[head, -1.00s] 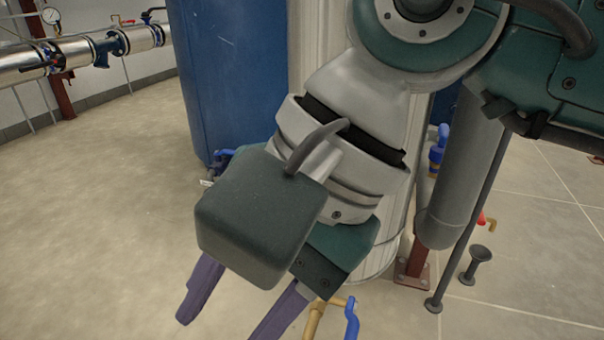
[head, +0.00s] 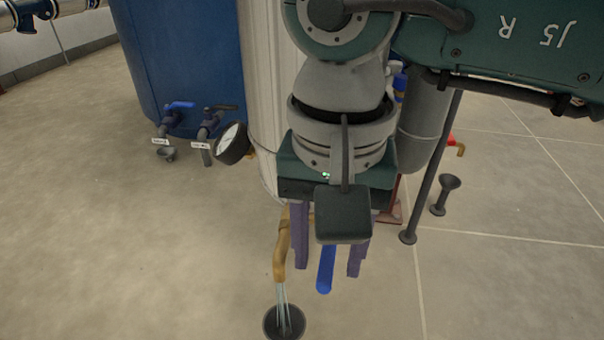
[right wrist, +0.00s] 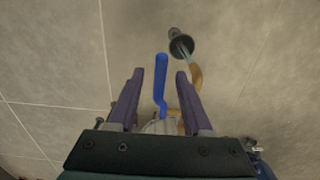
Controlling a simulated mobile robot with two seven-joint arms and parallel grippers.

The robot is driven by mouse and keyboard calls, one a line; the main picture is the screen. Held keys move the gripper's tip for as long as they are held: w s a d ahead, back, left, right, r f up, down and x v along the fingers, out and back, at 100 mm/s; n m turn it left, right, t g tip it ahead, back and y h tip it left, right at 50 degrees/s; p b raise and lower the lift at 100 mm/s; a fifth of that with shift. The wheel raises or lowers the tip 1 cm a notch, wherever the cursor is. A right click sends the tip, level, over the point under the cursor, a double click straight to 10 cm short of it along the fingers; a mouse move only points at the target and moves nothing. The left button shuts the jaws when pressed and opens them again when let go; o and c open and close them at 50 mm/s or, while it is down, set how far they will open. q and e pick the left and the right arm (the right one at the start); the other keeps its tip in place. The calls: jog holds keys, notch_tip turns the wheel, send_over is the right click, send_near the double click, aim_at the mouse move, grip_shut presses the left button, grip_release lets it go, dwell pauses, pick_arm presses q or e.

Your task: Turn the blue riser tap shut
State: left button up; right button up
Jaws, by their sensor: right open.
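The tap's blue lever (head: 325,272) shows below my right gripper. Its brass spout (head: 281,255) points down to the left of it, and water runs from it into a dark drain cup (head: 284,322). My right gripper (head: 328,269) is open and points down, one finger on each side of the lever. In the right wrist view the lever (right wrist: 161,80) stands between the open fingers (right wrist: 159,75), with gaps on both sides. The tap body is mostly hidden behind my gripper in the head view. My left gripper is not in view.
A pale riser column (head: 265,100) stands behind my right arm. A blue tank (head: 180,55) with a blue-handled tap (head: 180,106) and a round gauge (head: 232,143) are to the left. A dark floor funnel (head: 445,195) stands at right. The floor in front is open.

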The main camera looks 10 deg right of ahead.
jog(key=shift+c, duration=0.2)
grip_shut()
dwell(1.3)
